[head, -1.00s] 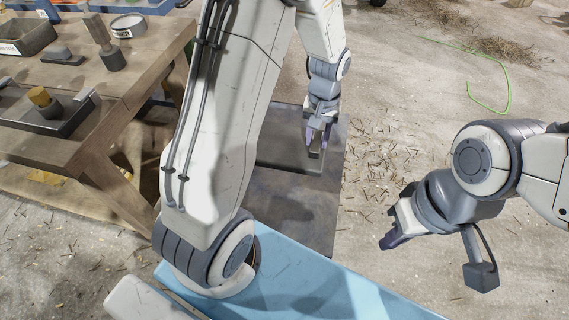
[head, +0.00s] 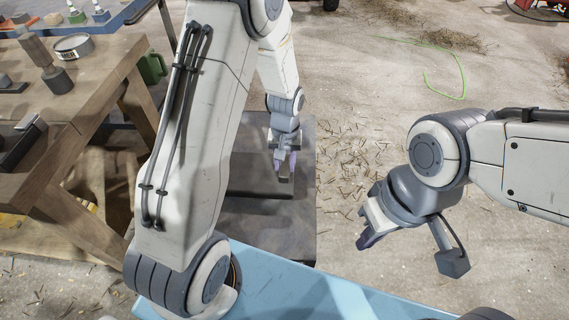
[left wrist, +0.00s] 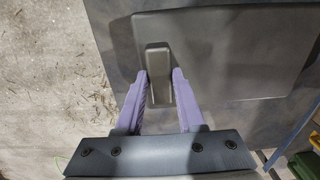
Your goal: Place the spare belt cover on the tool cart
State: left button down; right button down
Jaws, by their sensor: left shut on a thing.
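The belt cover is a flat dark grey panel with a raised block handle; it fills the upper part of the left wrist view (left wrist: 235,60) and also shows in the head view (head: 250,178). My left gripper (head: 284,172) has its purple fingers (left wrist: 160,88) on either side of that handle and is shut on it. Under the cover is a larger dark grey flat top (head: 262,235), which may be the tool cart. I cannot tell whether the cover touches it. My right gripper (head: 370,238) is over the floor, away from the cover; its finger gap is unclear.
A wooden workbench (head: 105,85) with trays, a round tin (head: 73,46) and tools stands at the left. A green can (head: 152,68) is behind it. My blue base is at the bottom. Straw-strewn floor on the right is open, with a green cable (head: 445,88).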

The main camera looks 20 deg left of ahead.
pick_arm(q)
jog(key=c, duration=0.5)
grip_release()
notch_tip(320, 180, up, 12)
jog(key=p, duration=0.4)
jog(key=s+d+r+m, duration=0.2)
jog(key=s+d+r, duration=0.1)
jog(key=d+r, duration=0.15)
jog(key=s+d+r+m, duration=0.2)
jog(key=s+m, duration=0.1)
jog(key=s, duration=0.3)
jog(key=s+d+r+m, duration=0.1)
jog(key=s+d+m, duration=0.1)
jog(key=s, duration=0.5)
jog(key=s+d+r+m+h, duration=0.1)
jog(key=s+d+r+m, duration=0.1)
jog(key=s, duration=0.5)
jog(key=shift+d+r+m, duration=0.2)
jog(key=shift+d+m, duration=0.2)
jog(key=shift+d, duration=0.15)
jog(key=shift+d+r+m, duration=0.15)
jog(key=shift+d+m, duration=0.25)
jog(key=shift+d, duration=0.15)
